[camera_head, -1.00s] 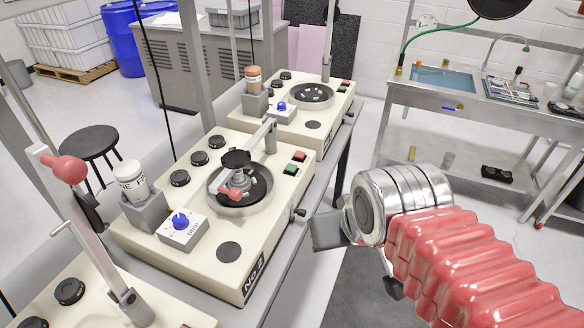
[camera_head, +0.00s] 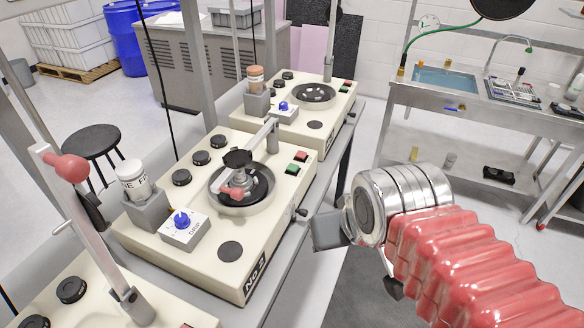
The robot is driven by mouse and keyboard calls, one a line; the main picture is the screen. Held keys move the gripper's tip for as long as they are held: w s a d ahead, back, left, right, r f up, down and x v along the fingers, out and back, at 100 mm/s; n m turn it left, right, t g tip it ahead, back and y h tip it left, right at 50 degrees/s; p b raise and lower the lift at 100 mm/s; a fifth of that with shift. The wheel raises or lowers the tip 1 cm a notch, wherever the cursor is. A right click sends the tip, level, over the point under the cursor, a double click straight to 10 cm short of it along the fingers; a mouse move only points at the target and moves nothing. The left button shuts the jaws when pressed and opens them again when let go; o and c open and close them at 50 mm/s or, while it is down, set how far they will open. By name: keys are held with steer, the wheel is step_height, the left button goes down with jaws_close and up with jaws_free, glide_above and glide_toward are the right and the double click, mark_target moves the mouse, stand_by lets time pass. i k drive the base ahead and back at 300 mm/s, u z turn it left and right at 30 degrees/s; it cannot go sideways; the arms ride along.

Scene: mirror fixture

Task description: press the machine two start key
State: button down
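The middle cream machine (camera_head: 218,262) bears a plate that appears to read No 2. On its right rear corner sit a green key (camera_head: 293,169) and a red key (camera_head: 301,156), side by side. No lettering on the keys can be read. My gripper (camera_head: 328,231), a grey block at the end of my silver and red arm, is in the air to the right of this machine, in front of and below the keys in the picture. It appears apart from the keys. Its fingers are mostly hidden, so its opening cannot be told.
The machine carries a round bowl (camera_head: 243,187) with an arm over it, a blue-knob box (camera_head: 184,228) and a white bottle (camera_head: 133,180). A similar machine (camera_head: 296,133) stands behind, another at the front left. A sink bench (camera_head: 478,104) stands right; floor shows between.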

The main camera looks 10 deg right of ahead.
mark_target(291, 168)
steer(key=u, duration=4.45)
steer(key=k, duration=0.9)
steer(key=u, duration=0.1)
